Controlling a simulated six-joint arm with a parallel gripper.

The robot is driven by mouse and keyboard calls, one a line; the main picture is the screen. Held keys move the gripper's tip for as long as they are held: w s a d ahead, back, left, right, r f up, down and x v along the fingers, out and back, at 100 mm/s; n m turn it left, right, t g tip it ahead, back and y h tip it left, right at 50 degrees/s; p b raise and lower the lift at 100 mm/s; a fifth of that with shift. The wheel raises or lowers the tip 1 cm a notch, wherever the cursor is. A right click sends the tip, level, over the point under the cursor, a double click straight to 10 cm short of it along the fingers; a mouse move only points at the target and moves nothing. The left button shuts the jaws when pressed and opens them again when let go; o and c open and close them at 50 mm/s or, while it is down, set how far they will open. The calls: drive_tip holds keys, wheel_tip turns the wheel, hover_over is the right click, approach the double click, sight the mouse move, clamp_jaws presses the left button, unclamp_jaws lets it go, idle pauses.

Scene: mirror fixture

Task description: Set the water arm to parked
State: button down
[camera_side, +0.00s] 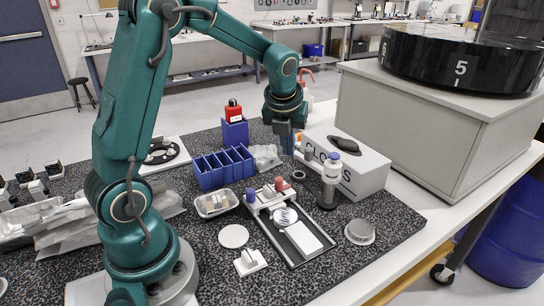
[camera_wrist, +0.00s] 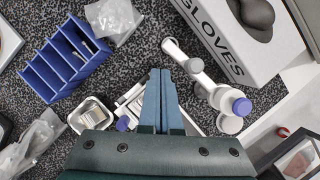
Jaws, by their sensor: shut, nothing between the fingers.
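My gripper (camera_side: 287,150) points down, shut and empty, above the dark speckled bench mat. In the wrist view its two blue fingers (camera_wrist: 160,72) touch along their length. A fixture (camera_side: 290,232) with a round mirror disc, a white plate and a dark-edged tray lies below it and towards the front. At its back end is a white bar with a blue knob (camera_side: 250,195) and a red knob (camera_side: 279,185). The gripper hides most of the fixture in the wrist view. No part is labelled as the water arm, and I cannot tell its setting.
A purple-capped bottle (camera_side: 331,182) stands right of the fixture, before the GLOVES box (camera_side: 362,170). A round metal part (camera_side: 360,232) lies right; a white disc (camera_side: 234,236) lies front-left.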

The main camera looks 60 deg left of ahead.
drive_tip(key=shift+s+a, duration=0.1)
drive_tip(key=shift+s, duration=0.7)
drive_tip(key=s+r, duration=0.3)
drive_tip(key=r, duration=0.6)
drive_tip(key=w+a+r+m+t+y, duration=0.3)
drive_tip(key=w+a+r+t+y, duration=0.1)
drive_tip(key=w+a+r+t, duration=0.4)
drive_tip(key=s+d+f+m+g+h, duration=0.2)
drive_tip(key=s+d+f+m+h, duration=0.55)
drive_tip(key=s+f, duration=0.5)
drive_tip(key=shift+h, duration=0.35)
drive_tip(key=shift+w+d+f, duration=0.25)
drive_tip(key=shift+w+f, duration=0.6)
drive_tip(key=shift+w, duration=0.8)
drive_tip(key=shift+w+d+f, duration=0.2)
drive_tip(key=shift+w+f, duration=0.7)
drive_tip(key=shift+w, duration=0.75)
drive_tip(key=shift+w+d+f, duration=0.25)
drive_tip(key=shift+w+f, duration=0.6)
drive_tip(key=shift+w, duration=0.8)
